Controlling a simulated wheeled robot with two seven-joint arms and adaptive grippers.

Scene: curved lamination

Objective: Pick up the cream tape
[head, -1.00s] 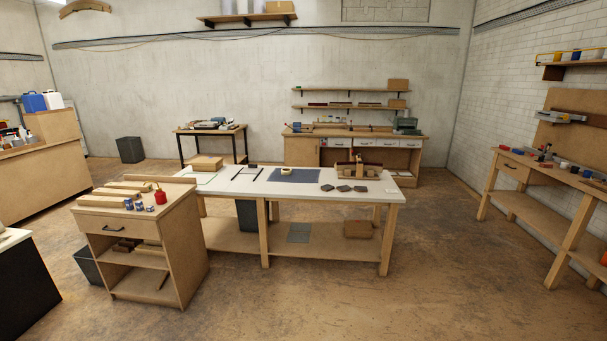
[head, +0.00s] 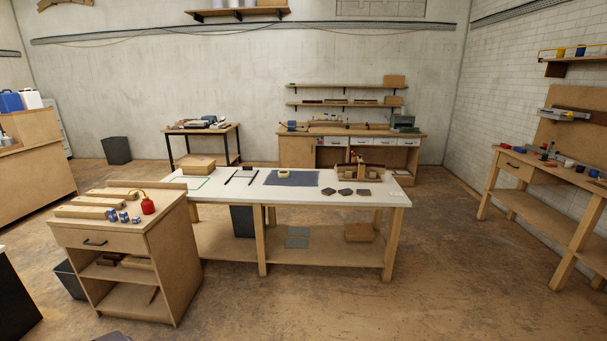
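A small cream roll (head: 283,174), which looks like the cream tape, sits on the blue-grey mat (head: 307,179) on the white-topped table (head: 230,192). It is too small to make out in detail. Neither of my grippers shows in the head view.
A wooden cabinet (head: 119,242) with blue-labelled cans and a red can (head: 148,206) stands at the front left of the table. Dark pads (head: 345,191) and a wooden holder (head: 361,171) are on the table's right. Open floor (head: 400,305) lies in front and to the right.

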